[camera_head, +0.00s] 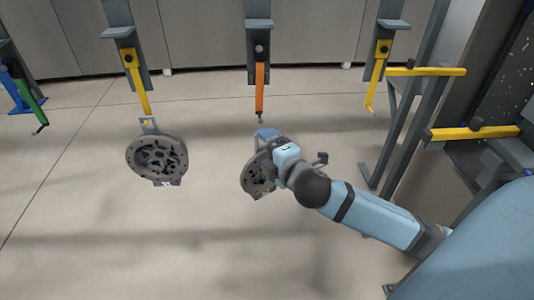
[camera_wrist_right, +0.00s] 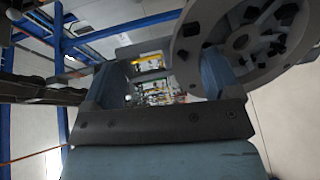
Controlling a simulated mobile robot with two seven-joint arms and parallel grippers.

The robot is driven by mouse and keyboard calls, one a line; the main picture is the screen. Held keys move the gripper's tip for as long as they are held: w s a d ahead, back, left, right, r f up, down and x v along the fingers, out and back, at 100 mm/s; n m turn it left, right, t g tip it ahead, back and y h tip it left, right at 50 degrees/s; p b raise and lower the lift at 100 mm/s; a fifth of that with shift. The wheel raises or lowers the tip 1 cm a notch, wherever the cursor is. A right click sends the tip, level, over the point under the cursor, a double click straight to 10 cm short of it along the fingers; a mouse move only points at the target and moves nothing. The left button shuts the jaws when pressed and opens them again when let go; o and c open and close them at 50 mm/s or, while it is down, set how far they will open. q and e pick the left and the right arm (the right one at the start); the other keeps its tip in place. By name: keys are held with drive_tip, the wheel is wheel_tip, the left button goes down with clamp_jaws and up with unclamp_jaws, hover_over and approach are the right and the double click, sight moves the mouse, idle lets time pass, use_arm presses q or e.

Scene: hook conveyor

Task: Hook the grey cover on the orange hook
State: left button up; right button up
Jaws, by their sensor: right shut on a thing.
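The orange hook (camera_head: 260,88) hangs from a grey hanger at the top centre in the head view, its small curled tip pointing down. My right gripper (camera_head: 267,142) is shut on a grey cover (camera_head: 253,178), just below the hook tip. My wrist hides part of this round cover. No contact between cover and hook can be made out. The cover also shows large at the upper right of the right wrist view (camera_wrist_right: 206,48). The exact grip point is hidden. My left gripper is not in view.
Another grey cover (camera_head: 157,158) hangs from a yellow hook (camera_head: 139,85) on the left. A second yellow hook (camera_head: 375,85) hangs right of the orange one. A green hook (camera_head: 31,103) is at far left. A grey frame with yellow bars (camera_head: 425,71) stands at right.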

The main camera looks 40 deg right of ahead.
drive_tip(key=shift+w+d, duration=0.55)
drive_tip(key=shift+w, duration=0.35)
drive_tip(key=w+d+f+b, duration=0.1)
drive_tip(key=w+d+b, duration=0.1)
drive_tip(key=w+d, duration=0.3)
drive_tip(key=w, duration=0.3)
drive_tip(key=shift+w+f, duration=0.15)
drive_tip(key=shift+f, duration=0.25)
drive_tip(key=shift+d, duration=0.1)
idle(0.7)
drive_tip(key=o, duration=1.4)
drive_tip(key=shift+c, duration=0.2)
drive_tip(key=shift+f, duration=0.1)
drive_tip(key=shift+b, duration=0.3)
